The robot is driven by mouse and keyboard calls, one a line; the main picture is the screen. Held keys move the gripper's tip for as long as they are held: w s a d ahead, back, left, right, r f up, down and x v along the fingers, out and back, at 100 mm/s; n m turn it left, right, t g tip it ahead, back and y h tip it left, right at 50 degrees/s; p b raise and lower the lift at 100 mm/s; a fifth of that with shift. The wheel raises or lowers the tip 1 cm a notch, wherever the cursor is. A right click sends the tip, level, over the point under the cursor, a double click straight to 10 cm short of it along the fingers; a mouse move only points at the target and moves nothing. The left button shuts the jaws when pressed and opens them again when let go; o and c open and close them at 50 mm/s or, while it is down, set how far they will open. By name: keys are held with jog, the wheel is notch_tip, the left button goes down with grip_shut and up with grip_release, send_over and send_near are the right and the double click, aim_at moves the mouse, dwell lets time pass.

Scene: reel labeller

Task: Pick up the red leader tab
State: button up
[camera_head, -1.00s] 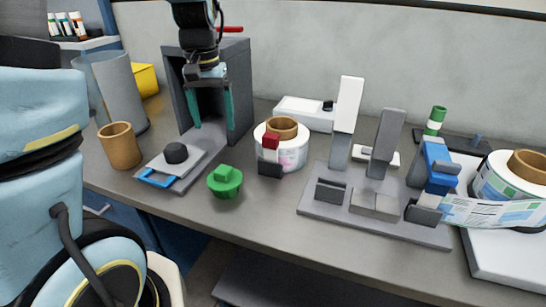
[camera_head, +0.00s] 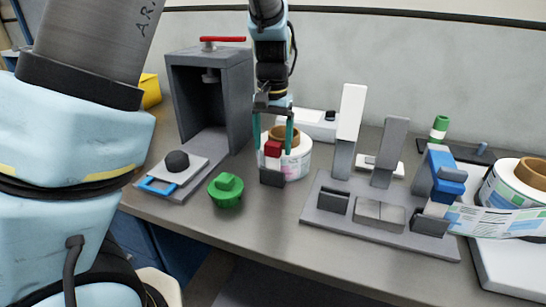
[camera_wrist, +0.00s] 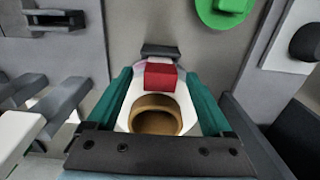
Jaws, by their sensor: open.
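The red leader tab (camera_head: 272,148) is a small red block standing above a dark grey block (camera_head: 271,178) on the bench, at the front of a white label roll with a brown core (camera_head: 298,160). In the wrist view the red tab (camera_wrist: 161,77) lies between my two green fingers, in front of the brown core (camera_wrist: 156,115). My gripper (camera_head: 273,148) is open, pointing down, with one finger on each side of the tab. A gap shows on both sides of the tab in the wrist view.
A green knobbed piece (camera_head: 227,190) stands to the front left. A grey press frame with a red lever (camera_head: 220,38) rises at the left. A grey fixture plate (camera_head: 325,221) with uprights stands to the right, and a labelled roll (camera_head: 515,187) is at the far right.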

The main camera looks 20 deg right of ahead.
aim_at(273, 156)
jog(key=shift+w+f+p, duration=0.1)
jog(key=shift+f+p, duration=0.45)
jog(key=shift+f, duration=1.75)
grip_shut()
